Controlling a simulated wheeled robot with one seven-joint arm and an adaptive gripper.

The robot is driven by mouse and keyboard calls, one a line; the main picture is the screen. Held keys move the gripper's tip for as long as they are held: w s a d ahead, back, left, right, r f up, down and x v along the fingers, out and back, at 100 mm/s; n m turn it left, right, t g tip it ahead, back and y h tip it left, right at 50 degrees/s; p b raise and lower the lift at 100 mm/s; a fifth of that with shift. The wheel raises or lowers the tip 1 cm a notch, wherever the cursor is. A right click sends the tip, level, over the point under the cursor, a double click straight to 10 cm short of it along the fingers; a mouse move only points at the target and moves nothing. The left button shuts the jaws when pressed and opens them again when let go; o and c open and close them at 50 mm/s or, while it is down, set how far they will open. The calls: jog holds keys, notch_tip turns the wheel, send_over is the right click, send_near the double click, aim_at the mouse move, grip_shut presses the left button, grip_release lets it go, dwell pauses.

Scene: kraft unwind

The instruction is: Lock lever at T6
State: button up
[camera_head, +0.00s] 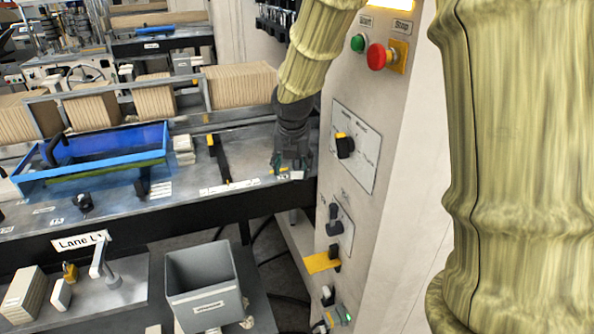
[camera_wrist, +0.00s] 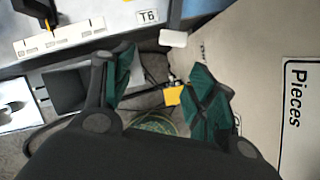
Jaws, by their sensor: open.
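The T6 label (camera_wrist: 148,16) is at the top of the wrist view, on the edge of the grey bench. A small pale block (camera_wrist: 172,38) sticks out just below and right of it; I cannot tell whether it is the T6 lever. My gripper (camera_wrist: 165,84) is open and empty, its green-padded fingers apart below the label and block. In the head view my gripper (camera_head: 291,163) is at the right end of the bench, beside the control cabinet. The fingers and wrist hide much of that corner there.
The control cabinet (camera_head: 375,115) stands close on the right, with a red stop button (camera_head: 377,57) and several knobs. A black lever with a yellow tip (camera_head: 218,155) and a blue tray (camera_head: 95,165) are left on the bench. A grey bin (camera_head: 205,282) stands below.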

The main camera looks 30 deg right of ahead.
aim_at(297, 172)
notch_tip(297, 172, up, 5)
jog(key=d+n, duration=0.2)
jog(key=shift+p+x, duration=1.2)
jog(key=shift+x, duration=4.3)
jog(key=shift+w+d+r+h, duration=0.1)
jog(key=shift+h, duration=0.2)
grip_shut()
